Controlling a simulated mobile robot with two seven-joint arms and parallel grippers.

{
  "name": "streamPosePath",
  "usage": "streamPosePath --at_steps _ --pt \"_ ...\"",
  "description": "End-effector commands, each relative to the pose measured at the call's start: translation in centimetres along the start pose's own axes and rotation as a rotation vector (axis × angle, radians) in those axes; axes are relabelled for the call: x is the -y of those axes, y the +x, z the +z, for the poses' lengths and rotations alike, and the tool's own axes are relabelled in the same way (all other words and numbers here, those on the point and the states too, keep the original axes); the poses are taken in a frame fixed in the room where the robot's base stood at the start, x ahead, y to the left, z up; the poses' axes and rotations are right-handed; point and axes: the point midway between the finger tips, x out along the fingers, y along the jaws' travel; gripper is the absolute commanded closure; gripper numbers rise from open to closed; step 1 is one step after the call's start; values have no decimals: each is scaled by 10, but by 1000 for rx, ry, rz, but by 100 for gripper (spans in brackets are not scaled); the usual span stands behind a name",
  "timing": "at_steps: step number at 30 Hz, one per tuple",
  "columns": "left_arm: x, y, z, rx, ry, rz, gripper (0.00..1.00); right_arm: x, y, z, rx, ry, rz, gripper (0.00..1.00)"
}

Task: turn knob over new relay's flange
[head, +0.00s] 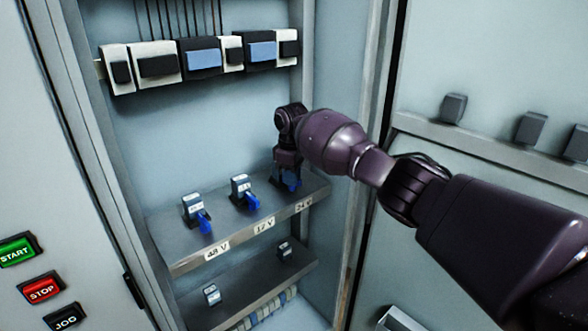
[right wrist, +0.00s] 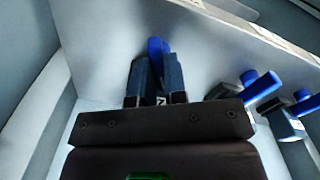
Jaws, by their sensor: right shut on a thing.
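My right gripper (head: 287,166) points down at the right end of the upper shelf (head: 185,257), by the 24 V label (head: 304,206). It is shut on a blue knob (right wrist: 156,47), which shows between and beyond the two fingers in the right wrist view. The relay at that place is mostly hidden by the gripper; a bit of white label shows between the fingers. I cannot tell how far the knob lies over the relay's flange. Two similar relays, at 48 V (head: 191,205) and at the middle place (head: 240,184), stand to the left with blue knobs. My left gripper is out of view.
A lower shelf (head: 240,290) carries two small relays (head: 284,250) (head: 212,295). A row of modules (head: 203,59) hangs on a rail above. Cabinet walls close in both sides. Start and stop buttons (head: 41,290) are at the left. Free room lies above the upper shelf.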

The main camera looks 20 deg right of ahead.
Motion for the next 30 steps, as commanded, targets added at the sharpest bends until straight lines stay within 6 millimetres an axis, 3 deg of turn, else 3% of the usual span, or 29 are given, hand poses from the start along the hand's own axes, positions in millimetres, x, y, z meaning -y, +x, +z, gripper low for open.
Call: streamPosePath --at_steps 9,15,30 --pt "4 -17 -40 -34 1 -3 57 2 -3 0 3 274 -3 100" --pt "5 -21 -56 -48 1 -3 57 1 -1 0 3 399 -4 100" --pt "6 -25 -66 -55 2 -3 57 0 1 1 3 515 -2 100"
